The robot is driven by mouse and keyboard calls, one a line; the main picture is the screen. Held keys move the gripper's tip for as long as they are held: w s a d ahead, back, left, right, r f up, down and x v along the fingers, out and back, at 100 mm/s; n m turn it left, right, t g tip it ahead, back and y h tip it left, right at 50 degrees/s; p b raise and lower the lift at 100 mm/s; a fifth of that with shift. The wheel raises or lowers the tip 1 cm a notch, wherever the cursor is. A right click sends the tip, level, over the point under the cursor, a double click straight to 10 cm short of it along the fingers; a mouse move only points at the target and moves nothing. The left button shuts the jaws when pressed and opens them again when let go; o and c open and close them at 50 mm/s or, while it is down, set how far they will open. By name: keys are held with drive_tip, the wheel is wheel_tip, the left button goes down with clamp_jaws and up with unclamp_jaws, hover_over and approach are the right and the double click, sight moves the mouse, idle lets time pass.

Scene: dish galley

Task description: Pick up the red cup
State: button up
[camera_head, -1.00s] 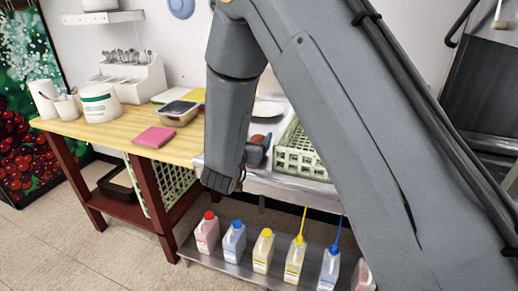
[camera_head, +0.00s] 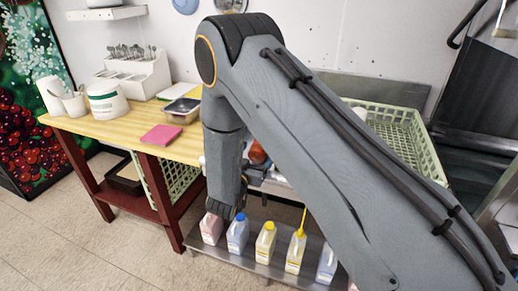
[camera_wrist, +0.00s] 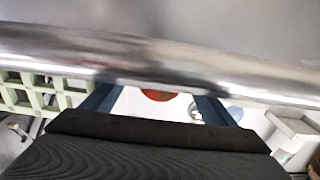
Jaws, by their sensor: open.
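The red cup (camera_head: 257,152) shows only as a small red rounded patch on the steel counter, just right of my forearm in the head view. In the wrist view, part of the red cup (camera_wrist: 157,95) shows between my two fingers, beyond a shiny steel edge that cuts it off. My gripper (camera_wrist: 156,99) is open, with a dark blue finger on each side and nothing held. The cup looks apart from both fingers. In the head view, my arm hides most of the gripper and part of the counter.
A green rack (camera_head: 425,153) stands on the counter to the right. The steel counter edge (camera_wrist: 60,55) crosses the wrist view. Several bottles, one with a blue cap (camera_head: 237,232), line the low shelf.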

drive_tip(key=shift+p+x, duration=0.35)
drive_tip(key=shift+x, duration=1.1)
drive_tip(key=shift+c, duration=0.4)
drive_tip(key=c, duration=1)
drive_tip(key=shift+c, duration=0.2)
drive_tip(key=shift+r, duration=0.15)
